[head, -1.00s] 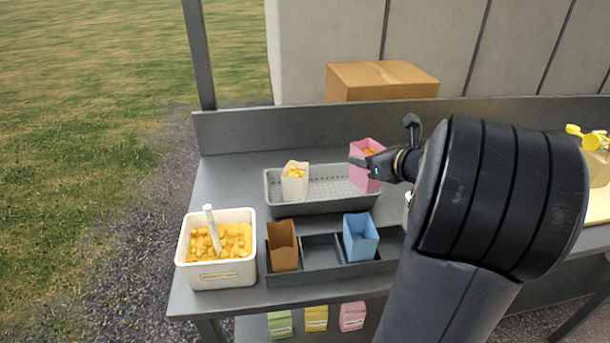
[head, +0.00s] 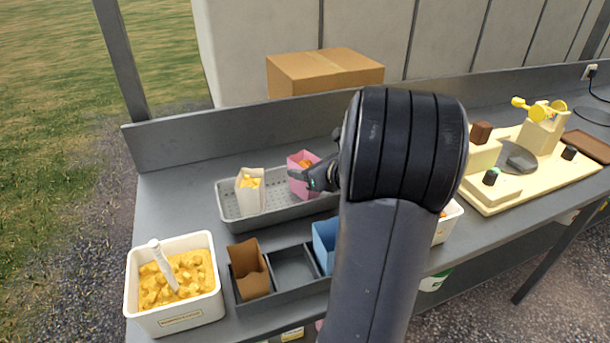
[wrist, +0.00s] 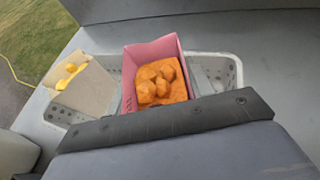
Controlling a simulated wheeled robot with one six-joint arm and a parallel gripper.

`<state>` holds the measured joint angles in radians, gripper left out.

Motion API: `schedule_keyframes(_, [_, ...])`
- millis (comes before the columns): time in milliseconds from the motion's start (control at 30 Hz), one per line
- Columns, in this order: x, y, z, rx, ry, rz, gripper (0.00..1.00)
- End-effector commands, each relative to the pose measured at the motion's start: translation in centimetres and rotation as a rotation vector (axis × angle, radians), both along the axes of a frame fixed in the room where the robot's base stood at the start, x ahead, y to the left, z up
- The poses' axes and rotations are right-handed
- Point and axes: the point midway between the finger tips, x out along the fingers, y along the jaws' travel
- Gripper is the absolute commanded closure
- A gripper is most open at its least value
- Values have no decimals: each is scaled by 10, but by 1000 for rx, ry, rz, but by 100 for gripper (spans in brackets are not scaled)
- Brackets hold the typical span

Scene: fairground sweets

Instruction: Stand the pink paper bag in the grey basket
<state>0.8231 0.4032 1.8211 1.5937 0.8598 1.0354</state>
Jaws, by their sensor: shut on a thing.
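The pink paper bag (head: 297,186) holds orange pieces and is upright in the right part of the grey basket (head: 230,213). It also shows in the wrist view (wrist: 129,95), with the basket rim (wrist: 236,70) behind and to its right. My gripper (head: 312,178) is shut on the bag from the right side. The fingertips are partly hidden by the bag and my arm. Whether the bag's base touches the basket floor is hidden.
A cream bag (head: 249,190) with yellow pieces stands in the basket's left part. In front, a dark divided tray (head: 293,288) holds a brown bag (head: 249,270) and a blue bag (head: 325,245). A white tub (head: 213,287) of yellow pieces stands front left.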

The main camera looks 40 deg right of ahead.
Motion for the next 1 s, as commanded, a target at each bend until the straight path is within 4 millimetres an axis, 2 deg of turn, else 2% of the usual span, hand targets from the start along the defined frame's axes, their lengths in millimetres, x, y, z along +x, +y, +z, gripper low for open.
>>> schedule_keyframes(33, [0, 0, -9, 1, 2, 1, 82])
schedule_keyframes(100, [0, 0, -12, 0, 0, 0, 82])
schedule_keyframes(500, [0, 0, -18, -1, 0, 0, 82])
schedule_keyframes(533, [0, 0, -16, -2, 0, 1, 48])
schedule_keyframes(767, [0, 0, -15, -1, 0, 0, 29])
schedule_keyframes(1000, [0, 0, -15, -1, 0, 0, 28])
